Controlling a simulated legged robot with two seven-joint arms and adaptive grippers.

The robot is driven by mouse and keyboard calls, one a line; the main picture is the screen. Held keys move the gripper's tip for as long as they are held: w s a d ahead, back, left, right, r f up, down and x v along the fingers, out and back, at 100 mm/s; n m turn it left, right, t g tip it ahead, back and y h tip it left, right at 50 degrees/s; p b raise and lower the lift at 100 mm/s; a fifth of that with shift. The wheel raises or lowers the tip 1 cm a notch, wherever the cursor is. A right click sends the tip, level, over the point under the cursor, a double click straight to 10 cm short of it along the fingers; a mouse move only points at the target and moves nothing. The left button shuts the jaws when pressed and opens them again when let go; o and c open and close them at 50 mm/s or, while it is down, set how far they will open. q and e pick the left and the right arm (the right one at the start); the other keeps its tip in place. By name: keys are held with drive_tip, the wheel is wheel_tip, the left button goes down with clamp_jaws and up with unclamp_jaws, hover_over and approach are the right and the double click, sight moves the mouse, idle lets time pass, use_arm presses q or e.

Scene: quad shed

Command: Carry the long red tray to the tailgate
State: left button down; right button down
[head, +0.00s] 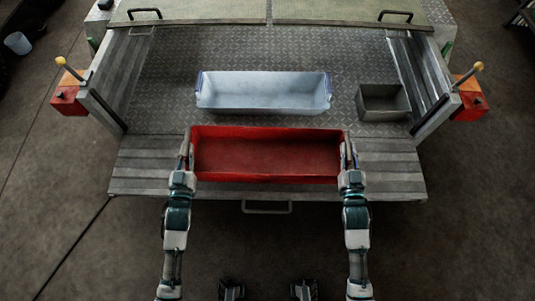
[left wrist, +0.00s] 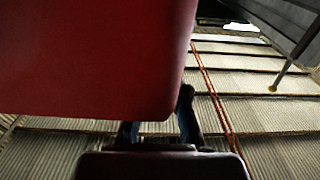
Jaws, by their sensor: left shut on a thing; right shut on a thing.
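The long red tray (head: 266,156) is empty and lies lengthwise across the picture, over the lowered tailgate (head: 390,185) in the head view. I cannot tell whether it touches the tailgate. My left gripper (head: 186,160) is shut on the tray's left end. My right gripper (head: 347,160) is shut on its right end. In the left wrist view the red tray (left wrist: 95,55) fills the upper left, with the dark fingers of my left gripper (left wrist: 158,125) at its lower edge, partly hidden by the tray.
A pale blue-white tray (head: 264,92) stands on the ridged metal bed just beyond the red tray. A small grey open box (head: 384,102) stands at the bed's right side. Side walls (head: 112,85) flank the bed. A handle (head: 267,207) hangs at the tailgate's near edge.

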use_arm(q)
drive_tip(key=shift+w+d+r, duration=0.1)
drive_tip(key=shift+w+r, duration=0.1)
drive_tip(key=shift+w, duration=0.25)
use_arm(e)
drive_tip(key=shift+w+a+r, duration=0.15)
drive_tip(key=shift+w, duration=0.25)
use_arm(q)
drive_tip(key=shift+s, duration=0.1)
drive_tip(key=shift+f, duration=0.1)
